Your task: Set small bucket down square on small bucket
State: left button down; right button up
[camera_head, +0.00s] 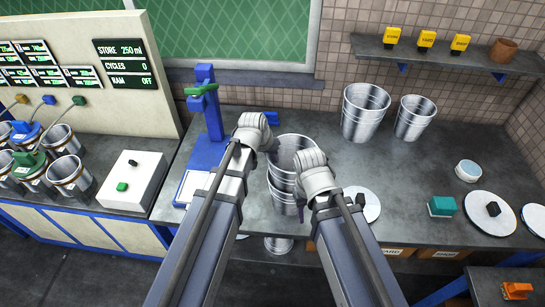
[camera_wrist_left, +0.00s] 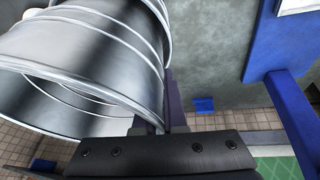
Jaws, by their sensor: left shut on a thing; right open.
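One metal bucket (camera_head: 292,152) is above another metal bucket (camera_head: 285,203) near the middle of the counter, its lower end at the lower one's rim. I cannot tell whether it is fully seated. My left gripper (camera_head: 268,143) is shut on the upper bucket's left wall. In the left wrist view the held bucket (camera_wrist_left: 95,65) shows its open mouth, with the left fingers (camera_wrist_left: 165,125) at its wall; a further rim shows behind it. My right gripper (camera_head: 308,172) is open at the right side of the stack; its fingertips are largely hidden.
Two metal buckets, one larger (camera_head: 362,115) and one smaller (camera_head: 414,120), stand at the back right. A blue press (camera_head: 208,110) stands left. White lids (camera_head: 489,222), a teal block (camera_head: 441,206) and a small bowl (camera_head: 467,171) are at right. A shelf (camera_head: 430,57) overhangs the back.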

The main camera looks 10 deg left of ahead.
pick_arm(q)
jog(key=shift+f+b, duration=0.9)
jog(key=shift+f, duration=0.05)
jog(key=c, duration=0.9)
grip_release()
jog(key=shift+r, duration=0.1)
jog(key=p+v, duration=0.7)
jog(key=v, duration=0.1)
